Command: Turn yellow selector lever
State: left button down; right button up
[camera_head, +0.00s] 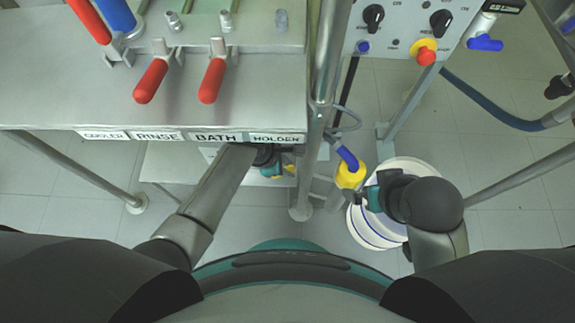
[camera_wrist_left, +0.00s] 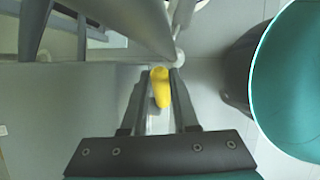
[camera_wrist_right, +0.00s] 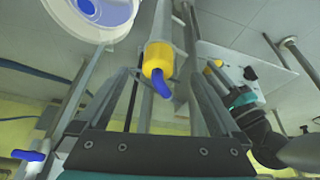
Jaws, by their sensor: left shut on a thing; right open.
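The yellow selector lever (camera_wrist_left: 161,88) shows between the two fingers of my left gripper (camera_wrist_left: 160,76) in the left wrist view. The gripper is shut on it. In the head view this gripper (camera_head: 278,170) is low, just beyond the labelled front edge of the bench; a small yellow part (camera_head: 291,169) shows beside it, and the rest is hidden. My right gripper (camera_head: 368,194) is open, close to a yellow fitting (camera_head: 350,173) with a blue handle (camera_head: 347,157). In the right wrist view the fitting (camera_wrist_right: 157,58) hangs between and beyond the open fingers.
A white bucket (camera_head: 365,228) with blue bands stands on the floor under my right gripper. Red-handled clamps (camera_head: 150,81) sit on the metal bench (camera_head: 60,80). A control panel (camera_head: 398,46) with black knobs and a red button is at upper right. A steel post (camera_head: 322,80) stands between the arms.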

jog(key=shift+r, duration=0.1)
pick_arm(q)
jog(key=h+p, duration=0.1)
jog(key=a+h+p, duration=0.1)
jog(key=p, duration=0.1)
jog(key=shift+a+r, duration=0.1)
jog(key=shift+r, duration=0.25)
jog(key=shift+a+r+h, duration=0.1)
jog(key=shift+a+h, duration=0.2)
jog(key=shift+h, duration=0.1)
pick_arm(e)
notch_tip(320, 180, down, 7)
jog(key=g, duration=0.1)
pick_arm(q)
jog(key=shift+a+h, duration=0.4)
jog(key=shift+h, duration=0.2)
jog(key=shift+a+h+b, duration=0.2)
jog(key=shift+h+b, duration=0.1)
jog(key=shift+b, duration=0.05)
jog(key=shift+a+r+h+b, duration=0.15)
jog(key=shift+a+h+b, duration=0.45)
jog(key=shift+h, duration=0.2)
jog(key=shift+a+r+n+h+b, duration=0.15)
jog(key=shift+a+n+h+b, duration=0.15)
jog(key=shift+h+b, duration=0.2)
pick_arm(e)
notch_tip(320, 180, up, 6)
jog(key=t, duration=0.1)
jog(key=shift+r, duration=0.15)
jog(key=shift+c, duration=0.4)
